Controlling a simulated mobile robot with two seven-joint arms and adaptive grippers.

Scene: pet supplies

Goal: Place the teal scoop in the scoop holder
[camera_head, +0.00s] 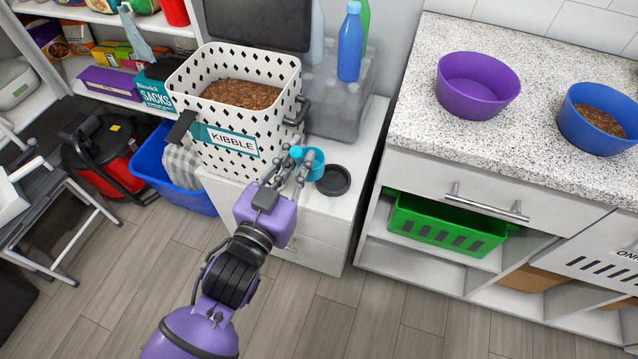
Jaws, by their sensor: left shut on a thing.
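My left gripper (296,172) is shut on the teal scoop (318,163), in front of the kibble bin's lower right corner. The fingers hide part of the scoop, so I cannot tell exactly how it is gripped or whether it touches the cabinet top. A round black open cup or ring (335,181) stands just right of the scoop on the white cabinet; it may be the scoop holder, but no label shows. My right gripper is not in view.
The white perforated kibble bin (228,160) with dark side handles fills the cabinet top's left. A grey bottle crate with a blue bottle (350,45) stands behind. A counter with a purple bowl (478,84) and a blue bowl (590,118) is at right.

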